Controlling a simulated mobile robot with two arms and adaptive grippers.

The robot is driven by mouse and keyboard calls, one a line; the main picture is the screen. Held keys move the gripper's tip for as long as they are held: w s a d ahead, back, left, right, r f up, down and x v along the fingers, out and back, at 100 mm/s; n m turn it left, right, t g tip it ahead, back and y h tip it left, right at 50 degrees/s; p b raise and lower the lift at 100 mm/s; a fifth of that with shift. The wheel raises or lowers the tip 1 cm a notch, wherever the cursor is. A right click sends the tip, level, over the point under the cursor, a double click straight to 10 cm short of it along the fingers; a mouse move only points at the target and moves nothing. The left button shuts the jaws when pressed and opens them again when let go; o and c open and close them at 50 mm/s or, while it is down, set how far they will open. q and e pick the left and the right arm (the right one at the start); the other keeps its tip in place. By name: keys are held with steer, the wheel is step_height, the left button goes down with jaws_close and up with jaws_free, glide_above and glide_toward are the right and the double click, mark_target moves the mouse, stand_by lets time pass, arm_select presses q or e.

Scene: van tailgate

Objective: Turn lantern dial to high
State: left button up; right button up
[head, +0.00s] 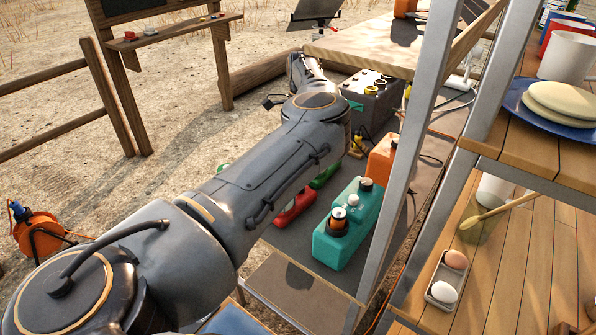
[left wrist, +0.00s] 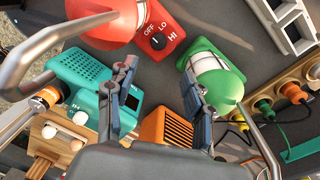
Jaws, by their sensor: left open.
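In the left wrist view a red lantern (left wrist: 100,28) lies at the top. Its red base bears a dial (left wrist: 157,41) with the marks OFF, LO and HI; the dial's exact setting is too small to tell. A green lantern (left wrist: 215,78) with a pale globe is to the right. My left gripper (left wrist: 158,68) is open and empty, its fingers apart below the red base and not visibly touching the dial. In the head view my left arm hides most of the red lantern (head: 293,210) and green lantern (head: 325,176); my left gripper is hidden there.
A teal radio (left wrist: 85,78) is left of the fingers, an orange grilled box (left wrist: 165,128) lies below, and plugs with cables (left wrist: 290,90) are at right. In the head view a metal post (head: 412,150) and wooden shelves (head: 520,150) stand right of my arm.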

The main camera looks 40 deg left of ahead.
arm_select(q)
steer(key=f, duration=0.3)
steer(key=f+p, duration=0.1)
steer(key=f, duration=0.1)
steer(key=shift+s+d+f, duration=0.2)
steer(key=shift+s+d, duration=0.1)
steer(key=shift+s, duration=0.05)
step_height(320, 180, down, 6)
steer(key=shift+s+f, duration=0.1)
steer(key=shift+f, duration=0.35)
steer(key=shift+c, duration=1)
jaws_close()
arm_select(e)
steer(key=shift+s+d+r, duration=0.3)
steer(key=shift+s+r, duration=0.1)
steer(key=shift+s, duration=0.1)
steer(key=shift+s+d+r, duration=0.3)
steer(key=shift+s+r, duration=0.1)
steer(key=shift+s, duration=0.1)
